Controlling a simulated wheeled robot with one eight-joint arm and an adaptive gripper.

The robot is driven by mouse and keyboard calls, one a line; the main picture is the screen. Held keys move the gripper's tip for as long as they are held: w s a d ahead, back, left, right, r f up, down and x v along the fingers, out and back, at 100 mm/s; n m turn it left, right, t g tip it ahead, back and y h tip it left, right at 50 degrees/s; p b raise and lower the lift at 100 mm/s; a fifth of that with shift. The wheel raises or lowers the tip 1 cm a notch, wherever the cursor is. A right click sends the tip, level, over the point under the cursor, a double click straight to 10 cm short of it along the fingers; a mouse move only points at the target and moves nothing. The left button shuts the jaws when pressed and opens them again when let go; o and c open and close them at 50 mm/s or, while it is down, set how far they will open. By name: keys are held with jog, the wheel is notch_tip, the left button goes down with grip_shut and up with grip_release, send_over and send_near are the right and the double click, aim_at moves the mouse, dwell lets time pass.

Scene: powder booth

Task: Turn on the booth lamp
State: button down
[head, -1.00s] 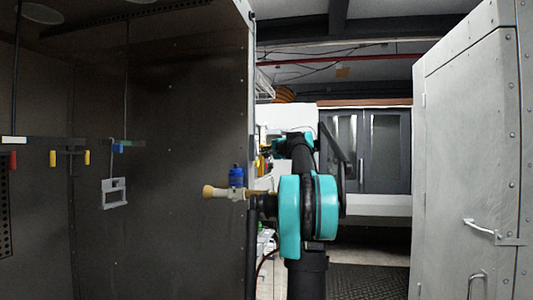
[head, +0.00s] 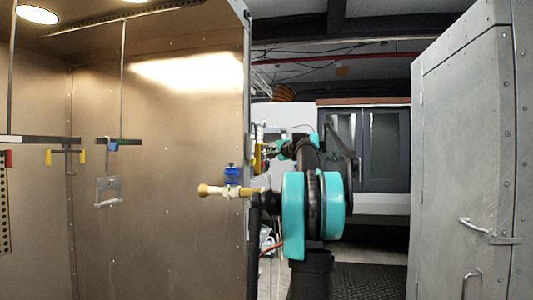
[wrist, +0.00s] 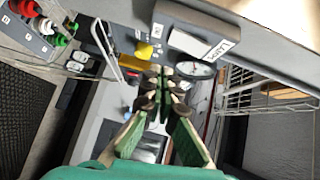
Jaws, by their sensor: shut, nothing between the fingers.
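The booth lamp (head: 38,14) is a round ceiling light at the upper left of the head view. It glows, and the booth's brown inner walls are brightly lit. A second round light is cut off by the top edge. In the wrist view, a grey switch box (wrist: 180,22) carries a wide white rocker (wrist: 188,44) and a label with upside-down lettering. My gripper (wrist: 165,72) is shut and empty, its fingertips just below and left of the rocker in the picture. I cannot tell whether they touch it. In the head view my arm largely hides the gripper.
A panel with red, white and green buttons (wrist: 42,25) is at the wrist view's upper left. A wire rack (wrist: 238,88) is at the right. The booth side wall (head: 165,180) stands left of my arm, a grey cabinet (head: 465,150) to the right.

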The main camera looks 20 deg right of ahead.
jog(key=v, duration=0.8)
jog(key=shift+s+f, duration=0.25)
jog(key=shift+f, duration=0.5)
jog(key=shift+d, duration=0.1)
